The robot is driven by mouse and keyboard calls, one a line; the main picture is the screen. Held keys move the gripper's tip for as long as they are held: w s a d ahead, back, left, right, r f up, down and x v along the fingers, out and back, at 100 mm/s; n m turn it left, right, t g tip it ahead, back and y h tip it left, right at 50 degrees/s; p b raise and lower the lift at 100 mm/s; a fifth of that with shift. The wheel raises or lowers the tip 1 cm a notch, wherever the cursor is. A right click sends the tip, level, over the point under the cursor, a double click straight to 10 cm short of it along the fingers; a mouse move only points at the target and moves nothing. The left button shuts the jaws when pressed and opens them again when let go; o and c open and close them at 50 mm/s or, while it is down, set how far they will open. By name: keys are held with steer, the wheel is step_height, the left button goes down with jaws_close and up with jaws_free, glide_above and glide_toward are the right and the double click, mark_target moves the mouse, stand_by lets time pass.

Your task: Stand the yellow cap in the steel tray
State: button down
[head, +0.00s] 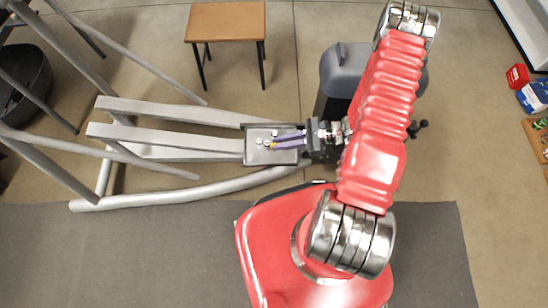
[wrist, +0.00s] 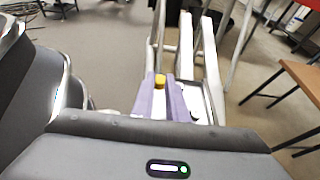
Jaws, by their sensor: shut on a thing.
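My gripper (head: 276,143) has purple fingers and reaches over the steel tray (head: 256,158) in the head view. In the wrist view the fingers (wrist: 160,97) are shut on the yellow cap (wrist: 160,80), which shows at their tips. In the head view only a tiny yellow spot of the cap (head: 272,146) shows by the fingertips. The cap's lower part is hidden. I cannot tell whether it touches the tray floor.
Small pale pieces (head: 260,141) lie in the tray near the fingertips. The elliptical's long grey rails (head: 170,112) run left from the tray. A brown-topped stool (head: 226,22) stands behind. A dark bin (head: 25,85) is at far left. Boxes (head: 535,95) are at the right edge.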

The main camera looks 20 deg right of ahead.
steer(key=shift+f, duration=0.1)
glide_above(281, 158)
steer(key=shift+a+f, duration=0.1)
steer(key=shift+f, duration=2.7)
steer(key=shift+f, duration=2.05)
steer(key=shift+f, duration=0.1)
steer(key=c, duration=2)
jaws_free()
steer(key=v, duration=1.2)
